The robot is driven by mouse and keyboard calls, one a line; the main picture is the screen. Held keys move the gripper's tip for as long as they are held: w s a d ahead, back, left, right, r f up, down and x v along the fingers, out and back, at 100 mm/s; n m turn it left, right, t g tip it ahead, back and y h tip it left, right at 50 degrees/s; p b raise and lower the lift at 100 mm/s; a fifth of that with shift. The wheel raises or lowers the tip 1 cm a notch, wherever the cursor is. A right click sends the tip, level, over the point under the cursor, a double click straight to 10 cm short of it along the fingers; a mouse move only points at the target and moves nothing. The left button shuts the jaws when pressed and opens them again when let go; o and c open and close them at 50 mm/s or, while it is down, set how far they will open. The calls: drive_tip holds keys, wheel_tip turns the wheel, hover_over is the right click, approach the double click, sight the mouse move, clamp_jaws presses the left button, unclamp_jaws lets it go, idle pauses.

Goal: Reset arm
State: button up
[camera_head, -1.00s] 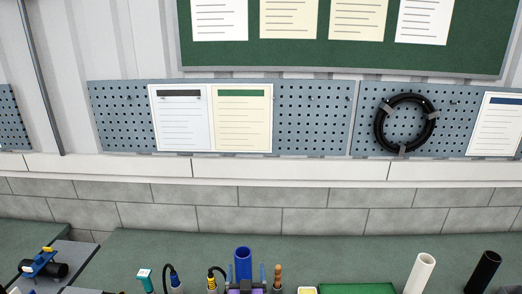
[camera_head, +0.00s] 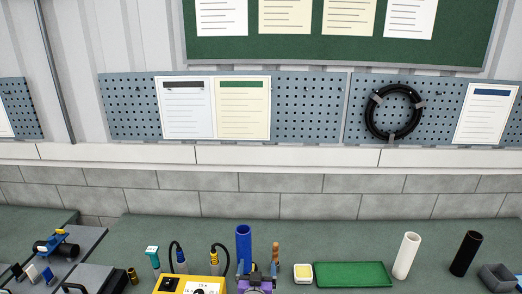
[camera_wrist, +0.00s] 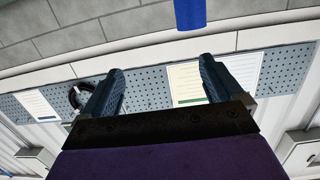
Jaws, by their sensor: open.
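My gripper (camera_head: 257,268) shows at the bottom centre of the head view, with purple and dark parts and blue fingers. In the wrist view my gripper (camera_wrist: 160,66) has its two blue fingers wide apart, with nothing between them. A blue tube (camera_head: 243,240) stands upright on the green bench just behind my gripper in the head view. A blue cylinder (camera_wrist: 190,12) shows at the top edge of the wrist view, beyond the fingers and apart from them.
The bench holds a yellow box (camera_head: 172,284) with cables, a green tray (camera_head: 352,275), a white tube (camera_head: 406,255), a black tube (camera_head: 466,253) and a grey bin (camera_head: 497,278). A pegboard (camera_head: 308,105) with papers and a black coil (camera_head: 393,112) hangs on the wall behind.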

drive_tip(key=s+d+f+m+g+h+b, duration=0.25)
drive_tip(key=s+d+g+b, duration=0.25)
drive_tip(key=s+d+g, duration=0.4)
drive_tip(key=s+d+r+n+g+y+b, duration=0.1)
drive_tip(key=s+d+g+b, duration=0.1)
drive_tip(key=s, duration=0.9)
drive_tip(key=s+d+r+n+g+y+b, duration=0.1)
drive_tip(key=s+g, duration=0.3)
drive_tip(key=s, duration=0.8)
drive_tip(key=s+d+r+n+g+y+b, duration=0.1)
drive_tip(key=s+d+r+g+b, duration=0.1)
drive_tip(key=s, duration=1)
drive_tip(key=shift+s+d+g+b, duration=0.15)
drive_tip(key=shift+d+g+b, duration=0.6)
drive_tip(key=shift+b, duration=0.15)
